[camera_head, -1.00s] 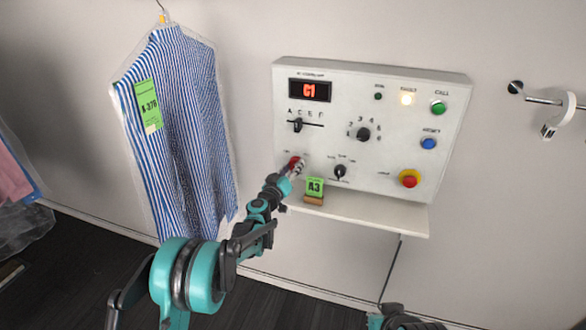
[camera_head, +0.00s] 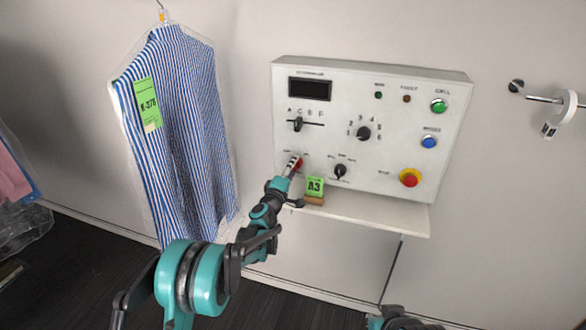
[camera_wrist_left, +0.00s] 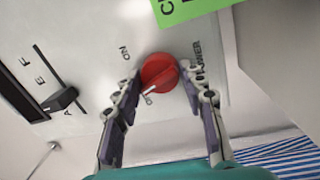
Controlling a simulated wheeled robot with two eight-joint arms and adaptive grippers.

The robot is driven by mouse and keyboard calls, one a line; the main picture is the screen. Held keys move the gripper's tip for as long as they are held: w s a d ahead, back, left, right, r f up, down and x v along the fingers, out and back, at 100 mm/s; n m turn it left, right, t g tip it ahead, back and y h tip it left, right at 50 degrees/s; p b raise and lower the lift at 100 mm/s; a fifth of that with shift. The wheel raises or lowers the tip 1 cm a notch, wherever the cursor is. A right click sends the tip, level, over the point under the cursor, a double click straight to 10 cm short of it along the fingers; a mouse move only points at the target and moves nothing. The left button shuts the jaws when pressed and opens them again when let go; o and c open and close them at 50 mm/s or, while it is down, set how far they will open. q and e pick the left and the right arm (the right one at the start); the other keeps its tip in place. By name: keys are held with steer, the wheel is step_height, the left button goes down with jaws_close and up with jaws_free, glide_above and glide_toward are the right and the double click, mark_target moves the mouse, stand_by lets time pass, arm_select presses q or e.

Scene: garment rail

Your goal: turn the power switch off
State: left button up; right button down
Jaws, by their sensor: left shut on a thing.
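The power switch is a red round knob (camera_wrist_left: 159,73) at the lower left of the white control panel (camera_head: 385,95). In the left wrist view it sits between the fingers of my left gripper (camera_wrist_left: 165,88), which is shut on it. ON and POWER lettering shows around the knob. In the head view my left gripper (camera_head: 292,164) largely covers the switch. The panel's display (camera_head: 309,89) is dark, and the fault lamp (camera_head: 406,99) is unlit. My right gripper cannot be made out in the head view.
A bagged striped shirt (camera_head: 180,130) hangs to the left. The panel also has a slider (camera_head: 298,124), dials and a red stop button (camera_head: 410,178).

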arm_select(q)
steer(key=n, duration=0.5)
steer(key=shift+f+y, duration=0.15)
steer(key=shift+y, duration=0.15)
steer(key=shift+n, duration=0.4)
steer(key=o, duration=1.1)
steer(key=v, duration=1.2)
steer(key=shift+f, duration=0.1)
